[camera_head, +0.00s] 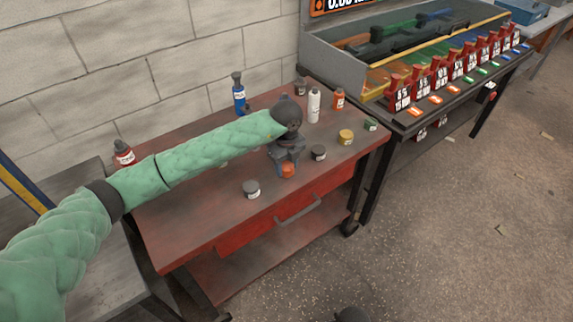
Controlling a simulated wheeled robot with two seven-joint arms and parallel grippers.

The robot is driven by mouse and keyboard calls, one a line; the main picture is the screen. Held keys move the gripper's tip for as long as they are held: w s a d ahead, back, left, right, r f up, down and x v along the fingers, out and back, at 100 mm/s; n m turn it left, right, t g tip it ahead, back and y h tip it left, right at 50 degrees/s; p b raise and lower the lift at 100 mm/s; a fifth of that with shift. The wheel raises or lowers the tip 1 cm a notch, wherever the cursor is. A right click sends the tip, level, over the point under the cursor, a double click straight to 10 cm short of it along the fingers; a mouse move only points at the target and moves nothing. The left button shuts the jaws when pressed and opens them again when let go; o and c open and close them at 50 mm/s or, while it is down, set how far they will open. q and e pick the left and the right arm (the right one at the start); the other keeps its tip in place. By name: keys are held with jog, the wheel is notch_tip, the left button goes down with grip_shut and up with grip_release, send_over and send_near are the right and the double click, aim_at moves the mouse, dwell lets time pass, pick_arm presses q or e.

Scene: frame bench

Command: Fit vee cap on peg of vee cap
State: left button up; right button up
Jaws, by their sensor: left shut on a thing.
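My left gripper (287,156) reaches over the middle of the red cart, pointing down. It is shut on a small orange-red piece (287,171) low between its fingers, close to the cart top. The gripper hides part of this piece. I cannot tell whether it touches the surface or whether it is the vee cap. No peg can be made out clearly.
The red cart (190,219) holds a blue bottle (239,93), a white bottle (314,105), an orange bottle (338,98), a yellow jar (346,137) and dark-lidded jars (252,189). A bench (407,121) with several red labelled holders (399,93) stands at right.

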aim_at(287, 166)
pick_arm(q)
jog(key=shift+f, duration=0.3)
jog(key=o, duration=1.1)
jog(key=shift+r+b, duration=0.4)
jog(key=shift+r, duration=0.15)
notch_tip(287, 166, up, 7)
jog(key=shift+f+b, duration=0.1)
jog(key=shift+b, duration=0.65)
